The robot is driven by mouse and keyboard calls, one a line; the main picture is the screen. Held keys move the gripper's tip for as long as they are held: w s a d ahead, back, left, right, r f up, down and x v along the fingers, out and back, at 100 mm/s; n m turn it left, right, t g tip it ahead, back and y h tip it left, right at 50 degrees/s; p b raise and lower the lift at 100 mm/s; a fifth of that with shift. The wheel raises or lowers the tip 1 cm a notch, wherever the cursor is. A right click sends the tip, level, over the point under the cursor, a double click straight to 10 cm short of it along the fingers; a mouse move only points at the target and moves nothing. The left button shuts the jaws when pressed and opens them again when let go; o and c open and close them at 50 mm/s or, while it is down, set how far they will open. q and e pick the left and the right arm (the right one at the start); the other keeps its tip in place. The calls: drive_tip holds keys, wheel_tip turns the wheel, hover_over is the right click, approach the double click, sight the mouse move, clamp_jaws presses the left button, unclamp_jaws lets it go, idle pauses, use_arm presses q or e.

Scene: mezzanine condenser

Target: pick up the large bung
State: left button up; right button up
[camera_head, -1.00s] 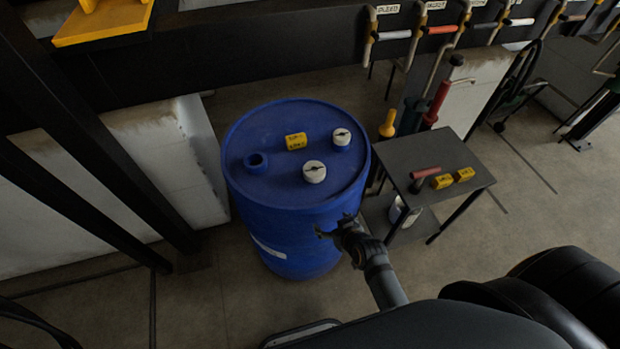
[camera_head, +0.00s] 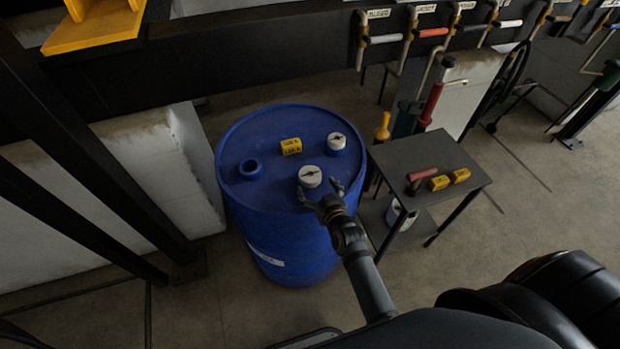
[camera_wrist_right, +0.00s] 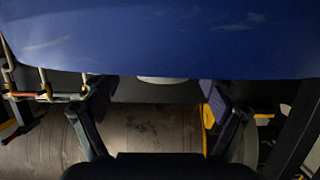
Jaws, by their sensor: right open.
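The blue drum (camera_head: 262,215) stands upright in the middle of the head view. On its top are two white bungs. The larger, nearer one (camera_head: 310,176) is near the drum's front right; the smaller one (camera_head: 336,141) is behind it. My right gripper (camera_head: 320,191) is open and empty at the drum's near rim, its fingers pointing toward the large bung. In the right wrist view, a white sliver (camera_wrist_right: 162,80), seemingly the large bung, shows between the spread fingers; the drum hides the rest. Contact cannot be told. My left gripper is not in view.
A yellow labelled block (camera_head: 291,146) and a raised blue opening (camera_head: 250,167) are also on the drum top. To the right, a dark side table (camera_head: 450,205) holds a red-handled tool (camera_head: 422,174) and two yellow blocks (camera_head: 439,183). Dark beams (camera_head: 95,190) stand at left.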

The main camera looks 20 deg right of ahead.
sight(310, 176)
drive_tip(key=b+x, duration=0.4)
drive_tip(key=x, duration=0.1)
drive_tip(key=shift+w+a, duration=0.2)
drive_tip(key=shift+w+r, duration=0.1)
drive_tip(key=shift+r, duration=0.15)
drive_tip(key=shift+c, duration=1.4)
drive_tip(key=c, duration=0.9)
